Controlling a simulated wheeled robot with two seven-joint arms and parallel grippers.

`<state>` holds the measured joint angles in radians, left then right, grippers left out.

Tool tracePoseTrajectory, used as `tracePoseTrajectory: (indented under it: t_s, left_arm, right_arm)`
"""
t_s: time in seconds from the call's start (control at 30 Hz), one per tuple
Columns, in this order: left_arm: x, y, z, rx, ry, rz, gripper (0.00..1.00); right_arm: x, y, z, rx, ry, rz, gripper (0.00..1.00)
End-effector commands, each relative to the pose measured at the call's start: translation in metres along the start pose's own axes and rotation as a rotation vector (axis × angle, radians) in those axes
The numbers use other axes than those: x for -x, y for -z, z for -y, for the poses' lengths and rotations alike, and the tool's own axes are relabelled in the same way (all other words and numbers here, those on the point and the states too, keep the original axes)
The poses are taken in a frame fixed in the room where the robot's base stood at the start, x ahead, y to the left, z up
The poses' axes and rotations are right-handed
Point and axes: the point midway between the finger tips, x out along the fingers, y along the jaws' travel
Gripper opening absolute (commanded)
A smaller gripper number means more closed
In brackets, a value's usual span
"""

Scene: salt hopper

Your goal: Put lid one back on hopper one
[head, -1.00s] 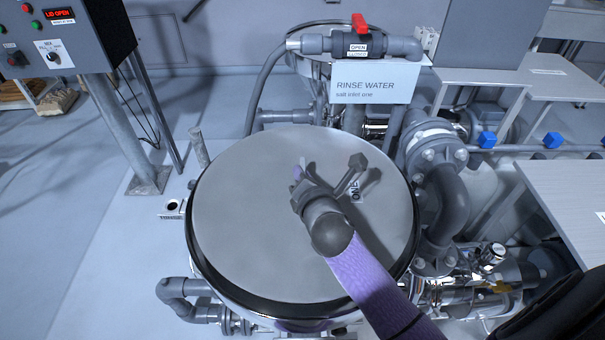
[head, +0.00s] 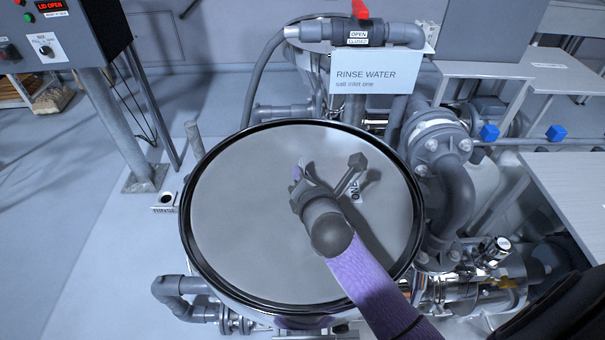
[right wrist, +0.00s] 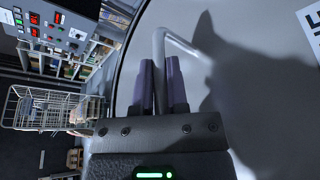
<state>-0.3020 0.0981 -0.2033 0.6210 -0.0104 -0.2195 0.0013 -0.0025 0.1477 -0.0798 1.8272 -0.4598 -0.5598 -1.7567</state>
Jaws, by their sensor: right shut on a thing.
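Lid one (head: 240,220), a wide grey disc marked "ONE", lies flat on top of hopper one (head: 190,250). The hopper's dark, shiny rim shows around the disc. My right gripper (head: 302,175) is over the middle of the lid, and its arm comes in from the lower right. In the right wrist view its purple fingers (right wrist: 162,85) are shut on the lid's bent grey handle (right wrist: 186,45). In the head view the handle is mostly hidden by the gripper. My left gripper is not in view.
A control box (head: 45,35) at the upper left shows a red "LID OPEN" display. Behind the hopper are a "RINSE WATER" sign (head: 372,75) and a red-handled valve (head: 360,10). Thick pipes (head: 452,190) stand close on the right. Open floor lies left.

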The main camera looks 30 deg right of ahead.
Motion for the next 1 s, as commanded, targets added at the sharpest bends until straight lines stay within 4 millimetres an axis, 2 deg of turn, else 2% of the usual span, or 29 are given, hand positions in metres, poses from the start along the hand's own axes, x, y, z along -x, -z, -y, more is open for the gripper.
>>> tracePoseTrajectory:
  t_s: [0.43,0.47,0.63,0.87,1.0]
  left_arm:
    - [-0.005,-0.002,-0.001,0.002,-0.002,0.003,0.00]
    - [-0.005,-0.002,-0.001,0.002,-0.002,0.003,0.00]
    - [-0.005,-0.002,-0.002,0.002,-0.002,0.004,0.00]
    - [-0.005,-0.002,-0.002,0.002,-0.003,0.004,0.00]
    - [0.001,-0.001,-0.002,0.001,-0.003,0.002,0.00]
  right_arm:
    - [-0.002,0.005,0.004,0.002,-0.004,0.003,0.00]
    - [-0.002,0.005,0.004,0.001,-0.004,0.003,0.22]
    - [-0.002,0.005,0.004,0.001,-0.002,0.002,0.58]
    - [-0.002,0.006,0.006,0.001,0.003,-0.002,0.59]
    - [0.012,0.005,0.005,0.000,0.002,-0.003,0.59]
